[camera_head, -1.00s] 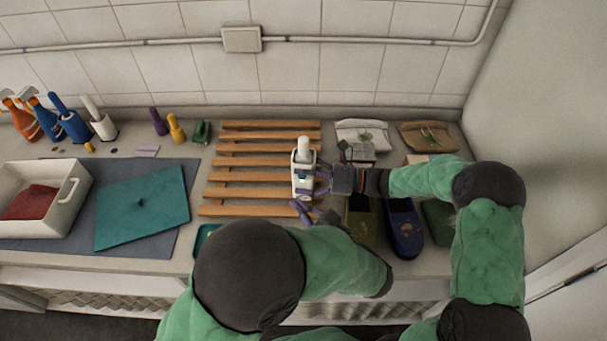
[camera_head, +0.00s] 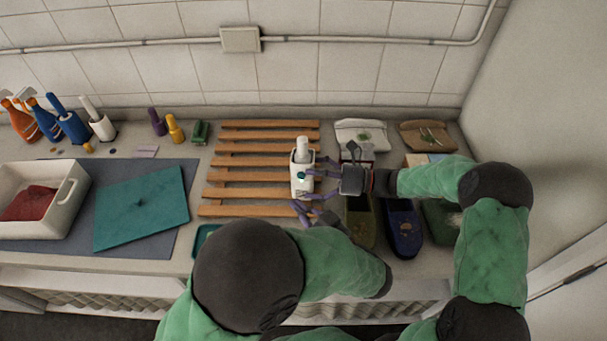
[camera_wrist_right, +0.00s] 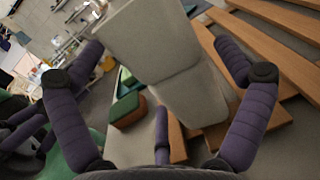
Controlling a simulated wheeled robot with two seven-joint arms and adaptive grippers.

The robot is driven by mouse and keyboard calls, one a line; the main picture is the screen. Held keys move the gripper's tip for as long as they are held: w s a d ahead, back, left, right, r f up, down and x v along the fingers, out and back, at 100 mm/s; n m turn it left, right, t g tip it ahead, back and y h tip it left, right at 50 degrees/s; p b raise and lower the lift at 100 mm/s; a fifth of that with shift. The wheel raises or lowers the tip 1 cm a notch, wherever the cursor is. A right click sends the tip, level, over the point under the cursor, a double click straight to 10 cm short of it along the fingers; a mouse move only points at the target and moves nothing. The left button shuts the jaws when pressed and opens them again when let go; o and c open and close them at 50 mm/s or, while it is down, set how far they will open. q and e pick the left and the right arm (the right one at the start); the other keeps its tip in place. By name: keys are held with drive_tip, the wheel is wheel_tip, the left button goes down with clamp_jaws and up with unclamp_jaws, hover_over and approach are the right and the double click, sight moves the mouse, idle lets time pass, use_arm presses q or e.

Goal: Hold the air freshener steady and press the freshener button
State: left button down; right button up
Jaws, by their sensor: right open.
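The air freshener (camera_head: 302,162), a white upright dispenser with a small teal spot on its front, stands at the right end of the wooden slatted rack. My right gripper (camera_head: 323,178) is open at its right side, fingers spread toward it. In the right wrist view, the freshener's pale body (camera_wrist_right: 165,70) rises between the spread fingers, with no clear grip on it. My left gripper (camera_head: 310,213) is just below the freshener, apart from it in the head view. Its purple fingers also show at the left edge of the right wrist view. My arm partly hides it, so its opening is unclear.
The wooden rack (camera_head: 240,177) lies left of the freshener. Dark green and blue containers (camera_head: 403,225) stand close below my right forearm. Folded cloth-like packs (camera_head: 428,136) lie behind it. A teal board (camera_head: 140,207) and white basin (camera_head: 70,205) are farther left.

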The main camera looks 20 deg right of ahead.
drive_tip(key=v, duration=0.9)
drive_tip(key=shift+s+d, duration=0.15)
drive_tip(key=shift+d, duration=0.1)
